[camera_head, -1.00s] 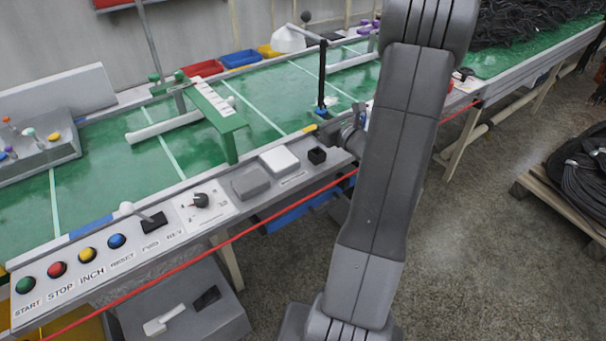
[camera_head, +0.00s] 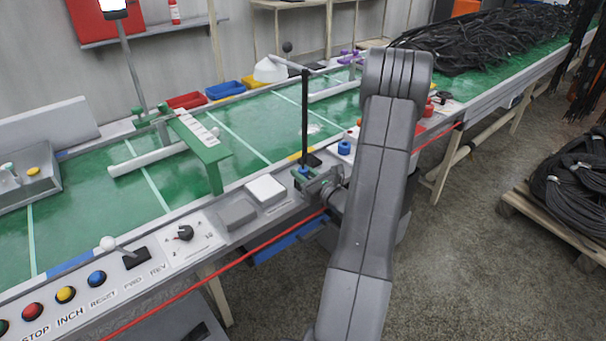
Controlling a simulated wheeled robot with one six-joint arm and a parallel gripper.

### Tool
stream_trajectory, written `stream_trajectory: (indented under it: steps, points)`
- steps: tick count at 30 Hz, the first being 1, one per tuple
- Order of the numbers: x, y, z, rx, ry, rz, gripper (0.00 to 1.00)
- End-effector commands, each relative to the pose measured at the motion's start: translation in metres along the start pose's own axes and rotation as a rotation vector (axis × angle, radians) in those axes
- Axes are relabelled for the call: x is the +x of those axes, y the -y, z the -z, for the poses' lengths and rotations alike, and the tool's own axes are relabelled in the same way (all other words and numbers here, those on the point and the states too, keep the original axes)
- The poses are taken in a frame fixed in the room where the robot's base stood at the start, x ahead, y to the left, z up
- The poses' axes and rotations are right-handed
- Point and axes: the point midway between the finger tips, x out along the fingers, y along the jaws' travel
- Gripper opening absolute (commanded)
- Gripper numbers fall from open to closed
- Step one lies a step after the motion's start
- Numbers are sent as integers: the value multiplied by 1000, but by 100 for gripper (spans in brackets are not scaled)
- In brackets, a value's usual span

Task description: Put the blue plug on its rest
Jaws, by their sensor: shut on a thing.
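The blue plug (camera_head: 303,169) is at the lower end of a black hose (camera_head: 305,115) that stands nearly upright above the near edge of the green table. My gripper (camera_head: 308,178) is at the plug, shut on it; the jaws are small in view and hide part of it. A blue ring-shaped piece (camera_head: 344,147) on a white base stands to the right of my gripper, just left of my arm. I cannot tell for sure whether it is the plug's rest.
A white pad (camera_head: 265,190) and a grey pad (camera_head: 238,214) lie on the front panel left of my gripper. A green stand (camera_head: 205,145) rises on the green table (camera_head: 95,200). A red cord (camera_head: 230,270) runs along the front. A cable heap (camera_head: 480,40) lies at the far right.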

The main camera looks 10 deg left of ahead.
Motion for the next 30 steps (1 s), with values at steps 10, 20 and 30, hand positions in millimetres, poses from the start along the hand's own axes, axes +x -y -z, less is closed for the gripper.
stream_trajectory:
  steps: [10,20,30]
  points:
    - [0,0,4,0,0,0,27]
    - [0,0,3,0,0,0,47]
    - [-27,2,0,2,-1,5,47]
